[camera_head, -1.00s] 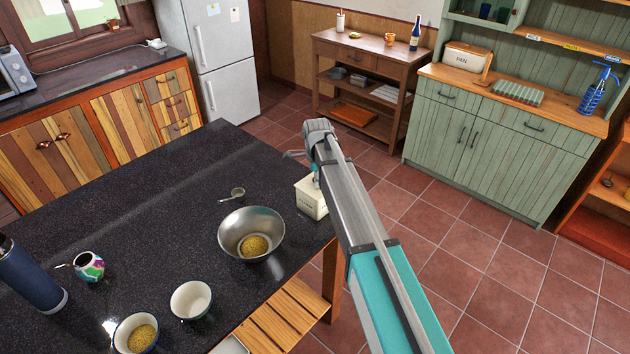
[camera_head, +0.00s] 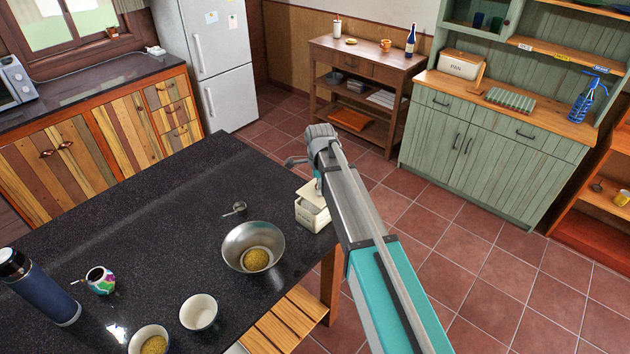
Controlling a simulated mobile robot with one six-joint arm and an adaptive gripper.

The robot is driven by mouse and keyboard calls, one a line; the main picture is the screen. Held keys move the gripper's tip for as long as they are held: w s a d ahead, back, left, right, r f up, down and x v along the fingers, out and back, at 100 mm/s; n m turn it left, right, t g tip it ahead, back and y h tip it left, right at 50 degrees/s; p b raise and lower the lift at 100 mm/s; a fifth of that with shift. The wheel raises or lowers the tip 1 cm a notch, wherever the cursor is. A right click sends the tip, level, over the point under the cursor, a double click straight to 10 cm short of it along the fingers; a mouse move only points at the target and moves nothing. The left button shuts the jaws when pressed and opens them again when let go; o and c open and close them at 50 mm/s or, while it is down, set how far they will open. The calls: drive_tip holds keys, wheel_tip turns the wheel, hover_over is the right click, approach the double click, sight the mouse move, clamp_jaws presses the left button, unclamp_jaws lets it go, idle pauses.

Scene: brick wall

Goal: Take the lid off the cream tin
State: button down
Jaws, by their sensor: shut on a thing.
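The cream tin (camera_head: 309,217) stands on the dark table near its right edge, just right of the steel bowl. Its pale lid (camera_head: 313,194) shows above the tin's body and looks slightly raised, with a thin dark gap under it. My gripper (camera_head: 317,184) points down at the lid from above and is shut on it. My arm hides most of the fingers and the right side of the tin, so the exact grip is not visible.
A steel bowl (camera_head: 253,247) with yellow grains sits close left of the tin, with a small scoop (camera_head: 235,208) behind it. Two cups, a painted gourd (camera_head: 101,280) and a blue flask (camera_head: 40,290) stand further left. The table's back left is clear.

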drive_tip(key=s+d+r+p, duration=0.3)
drive_tip(key=s+r, duration=0.1)
drive_tip(key=s, duration=0.4)
drive_tip(key=shift+s+d, duration=0.15)
drive_tip(key=shift+s, duration=0.05)
idle(0.4)
